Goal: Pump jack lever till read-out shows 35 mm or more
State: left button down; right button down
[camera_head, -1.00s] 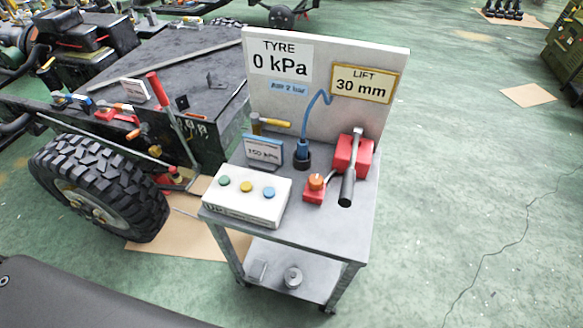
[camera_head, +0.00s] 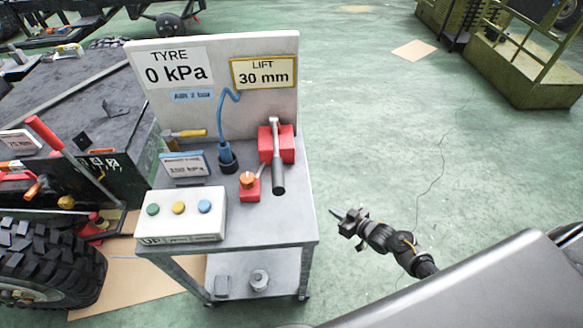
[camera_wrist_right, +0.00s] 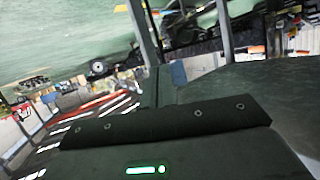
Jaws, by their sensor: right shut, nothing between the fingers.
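The jack lever (camera_head: 277,170) is a grey bar with a black grip, on a red jack block (camera_head: 286,143) at the right of the cart top. Its grip points down toward the front of the cart. The read-out plate (camera_head: 264,73) on the upright board shows LIFT 30 mm. My right gripper (camera_head: 336,212) is shut and empty, out over the floor to the right of the cart, apart from the lever. My left gripper is not in view. The right wrist view shows neither lever nor fingers clearly.
The cart top (camera_head: 285,215) also holds a button box (camera_head: 183,215), an orange knob on a red base (camera_head: 248,186) and a blue hose plug (camera_head: 226,155). A trailer with a big tyre (camera_head: 50,262) stands at the left.

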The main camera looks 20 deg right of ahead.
jog(key=w+a+r+n+t+y, duration=0.1)
jog(key=w+r+y, duration=0.1)
jog(key=r, duration=0.4)
jog(key=w+a+r+t+y, duration=0.1)
jog(key=r+y, duration=0.1)
jog(key=r, duration=0.3)
jog(key=s+a+r+n+g+y, duration=0.2)
jog(key=s+r+y, duration=0.15)
jog(key=r, duration=0.35)
jog(key=s+a+r+n+g+y, duration=0.2)
jog(key=r+y, duration=0.3)
jog(key=r, duration=0.3)
jog(key=s+a+r+n+g+y, duration=0.2)
jog(key=a+r+y, duration=0.15)
jog(key=r, duration=0.35)
jog(key=d+r+p+x, duration=0.1)
jog(key=p+x, duration=0.4)
jog(key=x, duration=0.4)
jog(key=shift+y, duration=0.4)
jog(key=shift+s+a+f, duration=0.1)
jog(key=shift+a+f, duration=0.2)
jog(key=shift+f, duration=0.3)
jog(key=shift+s+a+f, duration=0.1)
jog(key=shift+a+f, duration=0.2)
jog(key=shift+f, duration=0.35)
jog(key=shift+s+a+f, duration=0.1)
jog(key=shift+a+f, duration=0.2)
jog(key=shift+f, duration=0.3)
jog(key=shift+f, duration=0.1)
